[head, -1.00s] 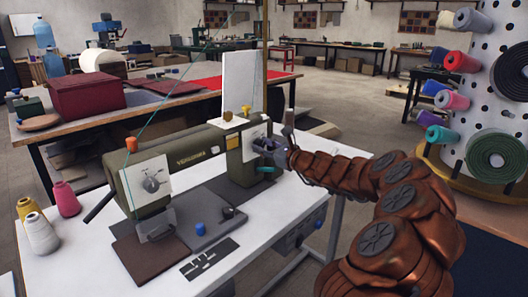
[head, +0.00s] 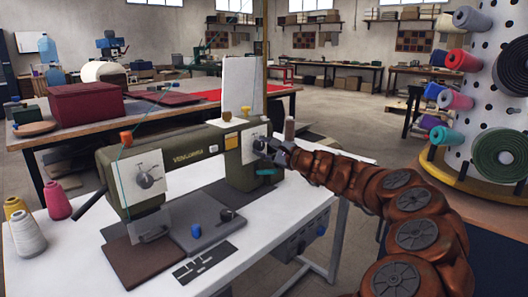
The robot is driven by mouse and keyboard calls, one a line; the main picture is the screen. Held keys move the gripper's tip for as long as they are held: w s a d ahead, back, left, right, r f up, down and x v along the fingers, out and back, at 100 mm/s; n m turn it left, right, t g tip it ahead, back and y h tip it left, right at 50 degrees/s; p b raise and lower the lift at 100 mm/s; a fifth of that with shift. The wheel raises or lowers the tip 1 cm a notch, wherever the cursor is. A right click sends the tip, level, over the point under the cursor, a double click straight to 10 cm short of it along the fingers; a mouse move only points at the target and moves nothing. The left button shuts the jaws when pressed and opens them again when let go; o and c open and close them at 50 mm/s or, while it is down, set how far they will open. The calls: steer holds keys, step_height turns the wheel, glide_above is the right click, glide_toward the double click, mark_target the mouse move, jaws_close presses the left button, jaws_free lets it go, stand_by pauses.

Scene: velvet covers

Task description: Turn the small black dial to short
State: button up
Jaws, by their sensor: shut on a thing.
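An olive-green sewing machine (head: 198,143) stands on a white table. A white plate (head: 248,139) is on its right end, and a small black dial (head: 259,144) shows there at my gripper's tip. My gripper (head: 267,148) reaches in from the right and is shut on this dial. The fingers hide part of the dial, and its markings are too small to read. A dark round knob (head: 227,214) is on the grey bed below.
Thread cones (head: 27,234) stand at the table's left edge. A blue knob (head: 196,230) sits on the grey bed. A teal part (head: 266,171) lies just below my gripper. A control box (head: 303,240) hangs under the table's right side. A fabric-roll stand (head: 470,175) is at right.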

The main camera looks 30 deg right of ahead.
stand_by(0.4)
steer(key=o, duration=1.2)
steer(key=shift+c, duration=0.2)
steer(key=v, duration=1.2)
